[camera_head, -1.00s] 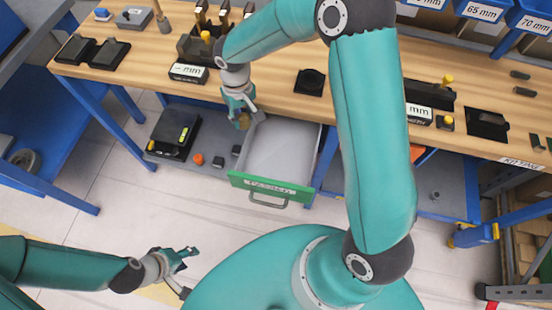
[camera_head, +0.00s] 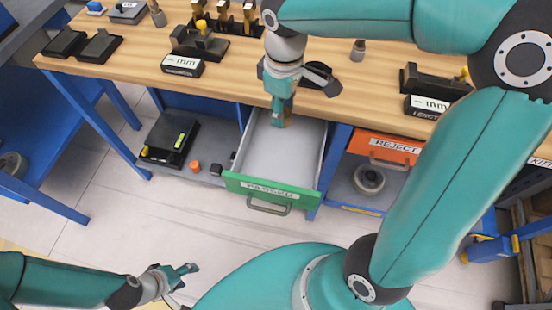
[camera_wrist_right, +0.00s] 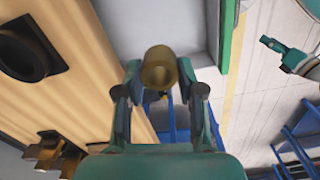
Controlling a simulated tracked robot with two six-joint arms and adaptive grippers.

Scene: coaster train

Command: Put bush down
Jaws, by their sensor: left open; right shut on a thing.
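The bush, a brass-coloured hollow cylinder (camera_wrist_right: 160,70), is held between the fingers of my right gripper (camera_wrist_right: 158,85) in the right wrist view. In the head view my right gripper (camera_head: 281,108) points down over the back part of the open drawer (camera_head: 268,187), which has a green front and a grey inside. The bush (camera_head: 287,117) shows at its fingertips; I cannot tell whether it touches the drawer floor. The visible drawer floor is bare. My left gripper (camera_head: 184,278) is open and empty, low at the left, away from the drawer.
The wooden bench top (camera_head: 345,100) lies just behind the drawer, with black fixtures and a mm display (camera_head: 183,66) on it. An orange REJECT drawer (camera_head: 384,148) is shut at the right. A black scale (camera_head: 169,140) sits on the lower shelf at the left.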

